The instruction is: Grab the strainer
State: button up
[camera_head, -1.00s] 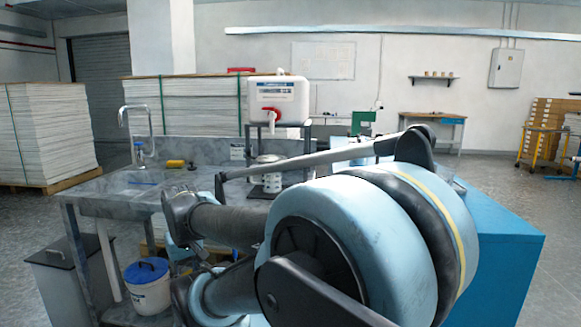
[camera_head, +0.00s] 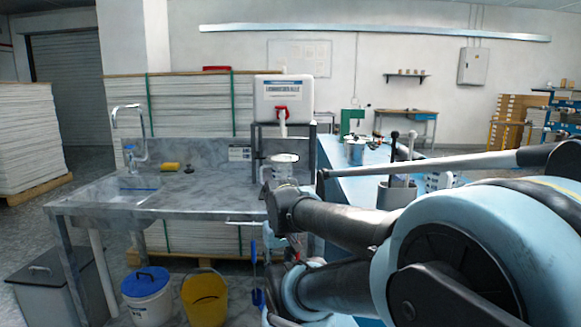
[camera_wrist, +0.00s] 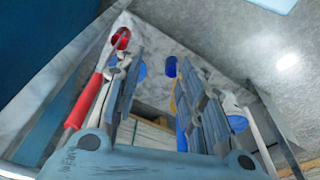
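I cannot pick out the strainer with certainty in either view. In the wrist view, my gripper (camera_wrist: 158,62) is open, its two grey fingers apart with no object clearly held between them. A long red-handled tool (camera_wrist: 85,103) with a red loop at its end lies left of the fingers. Small blue pieces (camera_wrist: 170,67) and a yellow strip show in and behind the gap. In the head view, blue tools (camera_head: 257,297) hang below the front rail (camera_head: 243,223) of the marble sink table (camera_head: 215,195). My arm hides what lies behind it, and the gripper is not clear there.
A yellow bucket (camera_head: 204,297) and a white bucket with blue lid (camera_head: 147,295) stand under the table front. A white container with red tap (camera_head: 283,98) stands behind. A blue bench (camera_head: 345,185) with a grey tool holder (camera_head: 397,194) is at right.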

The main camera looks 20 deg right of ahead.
jog(key=shift+d, duration=0.1)
jog(key=w+d+r+m+g, duration=0.1)
jog(key=w+r+m, duration=0.4)
jog(key=w+r, duration=0.8)
jog(key=w+r+m, duration=0.5)
jog(key=w+r, duration=0.5)
jog(key=r, duration=0.7)
jog(key=w+d+r+m+g, duration=0.1)
jog(key=w+r+m, duration=0.5)
jog(key=w+r, duration=0.7)
jog(key=f, duration=0.3)
jog(key=s+f, duration=0.1)
jog(key=f, duration=0.6)
jog(key=shift+s+a, duration=0.15)
jog(key=shift+s, duration=0.2)
jog(key=shift+s+a+f, duration=0.1)
jog(key=shift+a+f, duration=0.15)
jog(key=shift+f, duration=1.05)
jog(key=shift+a+f, duration=0.2)
jog(key=shift+f, duration=1.1)
grip_shut()
